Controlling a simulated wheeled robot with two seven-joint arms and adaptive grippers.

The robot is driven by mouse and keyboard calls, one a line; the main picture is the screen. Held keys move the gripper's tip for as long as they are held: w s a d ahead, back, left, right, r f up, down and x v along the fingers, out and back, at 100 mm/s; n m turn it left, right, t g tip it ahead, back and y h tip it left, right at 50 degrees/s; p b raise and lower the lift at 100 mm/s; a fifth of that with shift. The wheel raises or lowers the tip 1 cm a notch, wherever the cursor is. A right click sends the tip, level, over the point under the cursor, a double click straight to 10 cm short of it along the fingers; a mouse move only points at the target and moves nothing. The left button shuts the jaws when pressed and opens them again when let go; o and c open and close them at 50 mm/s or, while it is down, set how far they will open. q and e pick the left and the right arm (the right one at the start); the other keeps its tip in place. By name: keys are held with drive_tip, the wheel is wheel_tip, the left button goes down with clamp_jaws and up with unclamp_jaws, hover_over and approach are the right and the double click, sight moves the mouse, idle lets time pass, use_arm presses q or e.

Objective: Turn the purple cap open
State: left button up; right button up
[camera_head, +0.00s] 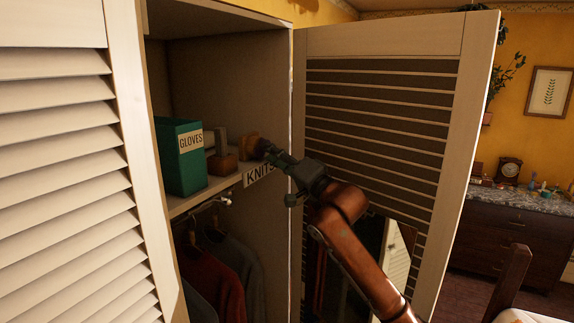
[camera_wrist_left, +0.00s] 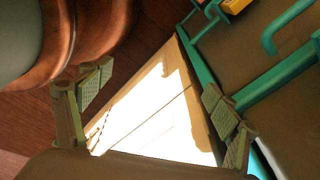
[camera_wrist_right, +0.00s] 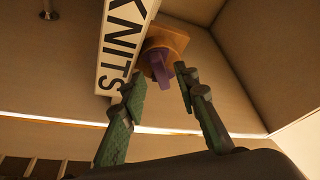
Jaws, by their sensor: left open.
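The purple cap (camera_wrist_right: 161,72) shows in the right wrist view as a narrow purple piece on the front of an orange-brown mount (camera_wrist_right: 166,44). In the head view the mount (camera_head: 247,143) is at the right end of the wardrobe shelf, and the purple part is hidden. My right gripper (camera_wrist_right: 160,79) is open, its fingertips on either side of the purple piece and close to it; I cannot tell whether they touch. It also shows in the head view (camera_head: 268,149), pointing into the wardrobe. My left gripper (camera_wrist_left: 154,98) is open and empty, away from the cap.
A green GLOVES box (camera_head: 180,156) and a brown block (camera_head: 222,164) stand on the shelf left of the mount. A KNITS label (camera_head: 260,173) is on the shelf edge. Clothes (camera_head: 212,275) hang below. The open louvred door (camera_head: 385,130) is close behind my right arm.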

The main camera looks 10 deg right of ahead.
drive_tip(key=v, duration=1)
drive_tip(key=shift+s+d, duration=0.15)
drive_tip(key=shift+d, duration=0.1)
